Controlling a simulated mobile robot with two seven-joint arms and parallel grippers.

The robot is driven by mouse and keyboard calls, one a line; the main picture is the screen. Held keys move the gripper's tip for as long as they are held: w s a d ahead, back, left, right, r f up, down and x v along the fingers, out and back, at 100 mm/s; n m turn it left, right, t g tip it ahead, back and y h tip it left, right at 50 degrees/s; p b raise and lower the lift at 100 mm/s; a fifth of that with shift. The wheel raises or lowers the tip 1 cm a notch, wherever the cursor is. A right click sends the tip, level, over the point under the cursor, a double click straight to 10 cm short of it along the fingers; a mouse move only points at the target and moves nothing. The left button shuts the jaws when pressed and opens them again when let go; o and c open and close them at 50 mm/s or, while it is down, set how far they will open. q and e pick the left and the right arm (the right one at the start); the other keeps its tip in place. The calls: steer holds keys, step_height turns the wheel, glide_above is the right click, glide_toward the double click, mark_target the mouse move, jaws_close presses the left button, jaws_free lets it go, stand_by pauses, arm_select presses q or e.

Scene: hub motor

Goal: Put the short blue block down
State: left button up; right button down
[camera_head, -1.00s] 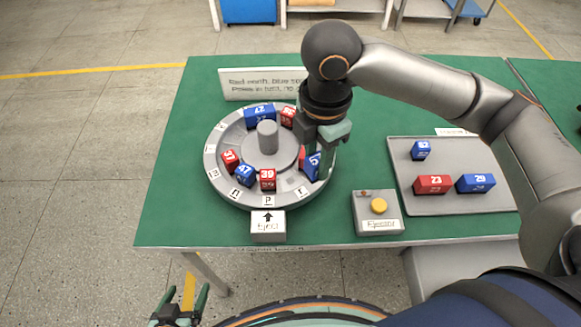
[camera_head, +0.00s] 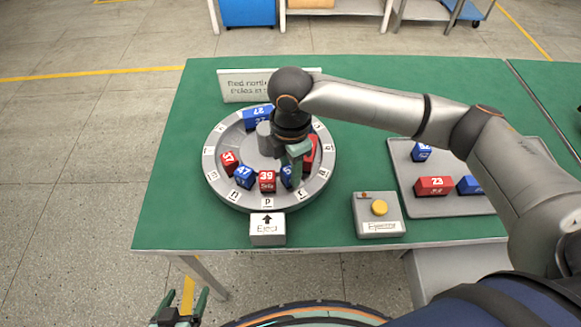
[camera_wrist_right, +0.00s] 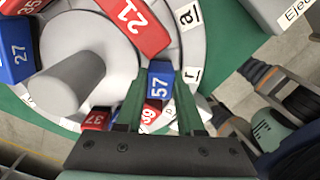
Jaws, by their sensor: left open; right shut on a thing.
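The short blue block marked 57 (camera_wrist_right: 160,82) is between the fingers of my right gripper (camera_wrist_right: 158,100). In the head view this blue block (camera_head: 287,178) is over the front part of the grey rotary ring (camera_head: 322,187), just right of a red block marked 39 (camera_head: 267,181). My right gripper (camera_head: 296,160) is shut on it and partly covers it. I cannot tell whether the block touches the ring. My left gripper (camera_head: 182,302) is open and empty, in front of the table, low in the head view.
A long red block marked 21 (camera_wrist_right: 132,25) stands close by on the ring. Blue 47 (camera_head: 244,176), red 37 (camera_head: 228,161) and blue 27 (camera_head: 256,117) are also there.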

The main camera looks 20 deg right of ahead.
steer(key=shift+f, duration=0.1)
steer(key=c, duration=0.5)
jaws_free()
step_height(320, 180, up, 12)
steer(key=shift+r+p, duration=0.2)
steer(key=shift+p, duration=0.25)
stand_by(0.4)
